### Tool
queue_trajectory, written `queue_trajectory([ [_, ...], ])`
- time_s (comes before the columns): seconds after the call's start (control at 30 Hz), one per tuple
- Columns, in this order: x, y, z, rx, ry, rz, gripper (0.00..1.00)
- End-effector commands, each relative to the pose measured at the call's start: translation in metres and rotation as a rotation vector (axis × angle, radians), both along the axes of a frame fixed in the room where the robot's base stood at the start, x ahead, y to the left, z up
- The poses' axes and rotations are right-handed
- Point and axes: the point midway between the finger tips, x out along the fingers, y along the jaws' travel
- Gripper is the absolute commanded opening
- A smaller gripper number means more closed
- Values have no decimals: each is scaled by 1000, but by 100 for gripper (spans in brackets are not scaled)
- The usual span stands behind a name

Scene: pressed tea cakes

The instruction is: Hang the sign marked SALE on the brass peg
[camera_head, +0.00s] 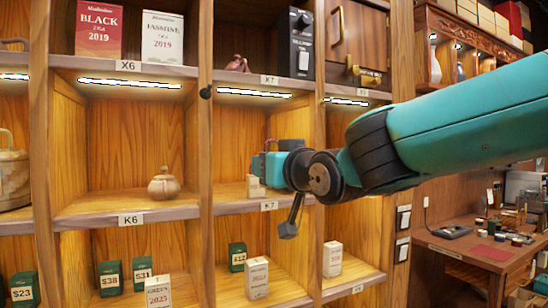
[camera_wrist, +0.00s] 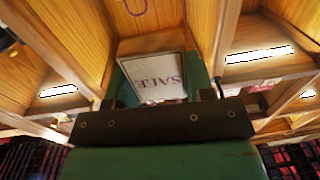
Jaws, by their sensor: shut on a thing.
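The sign marked SALE (camera_wrist: 155,78) is a pale panel with purple lettering, upside down in the wrist view. It sits between the fingers of my gripper (camera_wrist: 163,95), which is shut on it. In the head view my gripper (camera_head: 264,166) is at the mouth of the middle cubby above the K7 label; I cannot make out the sign clearly there. A brass fitting (camera_head: 368,79) with a round knob projects at the upper right, under the wooden door. It is above and right of my gripper. I cannot tell whether it is the brass peg.
A dark round knob (camera_head: 205,92) is on the upright left of my gripper. Small pale boxes (camera_head: 256,188) stand just below my gripper. Priced boxes fill the lower shelf. A desk (camera_head: 470,246) is at right.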

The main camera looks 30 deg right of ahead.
Motion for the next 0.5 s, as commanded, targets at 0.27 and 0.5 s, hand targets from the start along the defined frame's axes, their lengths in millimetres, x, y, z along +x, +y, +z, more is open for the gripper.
queue_trajectory([
  [0.27,27,-72,44,-2,-2,26,25],
  [0.5,18,-136,86,-4,-1,80,25],
])
